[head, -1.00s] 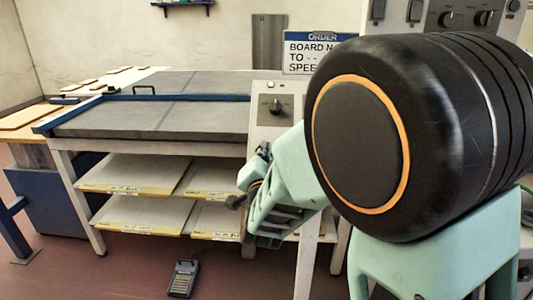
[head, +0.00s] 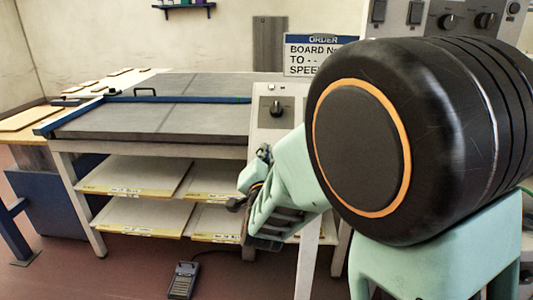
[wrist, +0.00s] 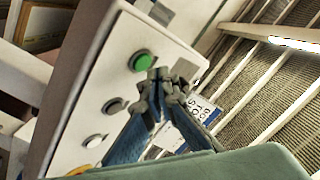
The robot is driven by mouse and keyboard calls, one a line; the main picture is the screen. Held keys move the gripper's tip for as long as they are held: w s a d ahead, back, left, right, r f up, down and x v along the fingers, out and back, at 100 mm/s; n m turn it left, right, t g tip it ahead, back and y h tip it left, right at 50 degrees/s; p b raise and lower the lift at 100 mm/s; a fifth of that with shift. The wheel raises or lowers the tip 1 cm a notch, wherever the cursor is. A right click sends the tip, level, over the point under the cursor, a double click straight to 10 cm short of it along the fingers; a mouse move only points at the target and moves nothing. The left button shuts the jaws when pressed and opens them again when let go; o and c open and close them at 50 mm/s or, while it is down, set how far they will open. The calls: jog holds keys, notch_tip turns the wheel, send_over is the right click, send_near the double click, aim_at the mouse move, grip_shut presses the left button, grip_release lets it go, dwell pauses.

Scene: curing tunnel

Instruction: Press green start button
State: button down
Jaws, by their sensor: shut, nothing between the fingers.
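The green button (wrist: 141,61) is a round, raised button on the white face of a control box (wrist: 100,75) in the wrist view. My gripper (wrist: 158,76) is shut and empty. Its grey fingertips appear just right of the green button in the picture. I cannot tell whether they touch it; a small gap seems to show. The box (head: 262,122) shows a black knob there, and the green button is not visible in that view.
A grey-topped table (head: 150,122) with shelves stands left of the box. A foot pedal (head: 183,281) lies on the floor. An order sign (head: 312,56) stands behind.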

jog(key=shift+f, duration=0.15)
jog(key=shift+w+f+b, duration=0.2)
jog(key=shift+w+b, duration=0.1)
jog(key=shift+b, duration=0.35)
jog(key=shift+w+f+b, duration=0.25)
jog(key=shift+w+b, duration=0.05)
jog(key=shift+b, duration=0.2)
dwell(0.6)
dwell(0.4)
jog(key=shift+s+r, duration=0.55)
jog(key=shift+s, duration=0.05)
jog(key=shift+r, duration=0.1)
jog(key=s+r+p, duration=0.2)
jog(key=s+r, duration=0.1)
jog(key=shift+s+r, duration=0.2)
jog(key=shift+s, duration=0.05)
